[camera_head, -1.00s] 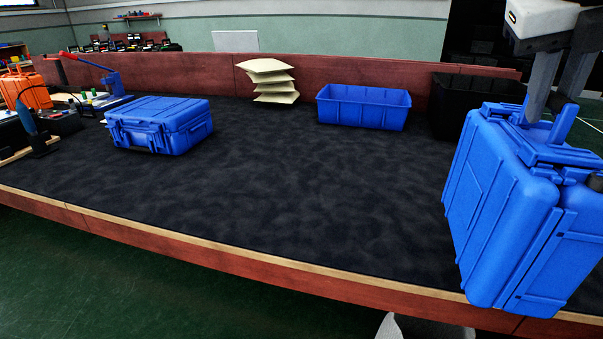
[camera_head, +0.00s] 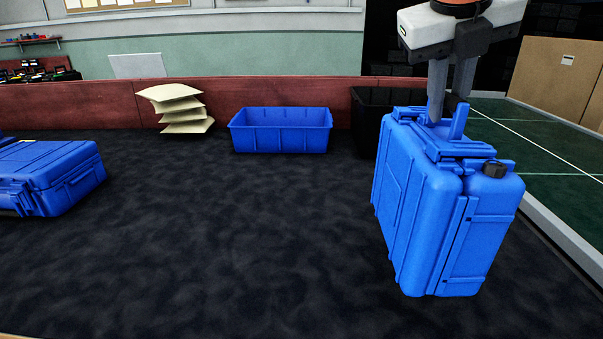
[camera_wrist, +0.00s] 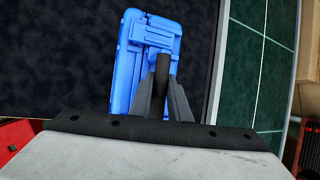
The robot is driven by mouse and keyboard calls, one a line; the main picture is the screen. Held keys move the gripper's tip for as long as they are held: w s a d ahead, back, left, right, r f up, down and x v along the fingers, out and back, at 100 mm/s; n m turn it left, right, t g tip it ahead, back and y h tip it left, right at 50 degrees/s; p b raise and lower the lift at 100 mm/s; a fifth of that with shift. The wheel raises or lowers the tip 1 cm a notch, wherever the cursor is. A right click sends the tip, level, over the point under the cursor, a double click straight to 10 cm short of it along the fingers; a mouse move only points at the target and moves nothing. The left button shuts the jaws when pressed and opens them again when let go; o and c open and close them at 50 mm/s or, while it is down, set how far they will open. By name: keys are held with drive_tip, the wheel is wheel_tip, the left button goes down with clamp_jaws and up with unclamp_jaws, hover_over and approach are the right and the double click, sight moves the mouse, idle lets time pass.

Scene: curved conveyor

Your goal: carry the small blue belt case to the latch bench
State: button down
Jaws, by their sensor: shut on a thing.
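My gripper (camera_head: 447,112) is shut on the upright handle of a blue case (camera_head: 428,215). The case hangs upright at the right, with ribbed sides and a dark knob near its top. In the wrist view my gripper (camera_wrist: 164,85) points down at the case (camera_wrist: 131,62), whose latch side faces the camera. Whether its underside touches the dark surface (camera_head: 230,250) cannot be told. A second blue case (camera_head: 62,178) lies flat at the left, partly cut off by the picture edge. No bench named as the latch bench can be made out for certain.
A blue open bin (camera_head: 282,133), a stack of cream pads (camera_head: 178,112) and a black bin (camera_head: 370,115) stand along the red back wall (camera_head: 90,103). The middle of the dark surface is clear. A pale edge (camera_head: 570,240) borders green floor at right; a cardboard box (camera_head: 550,75) stands beyond.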

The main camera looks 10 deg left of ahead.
sight(433, 150)
wheel_tip(433, 150, down, 10)
idle(0.9)
drive_tip(key=c, duration=1.7)
unclamp_jaws()
drive_tip(key=shift+f, duration=0.1)
drive_tip(key=shift+o, duration=0.2)
drive_tip(key=v, duration=1.2)
drive_tip(key=shift+s, duration=0.1)
drive_tip(key=shift+s, duration=0.1)
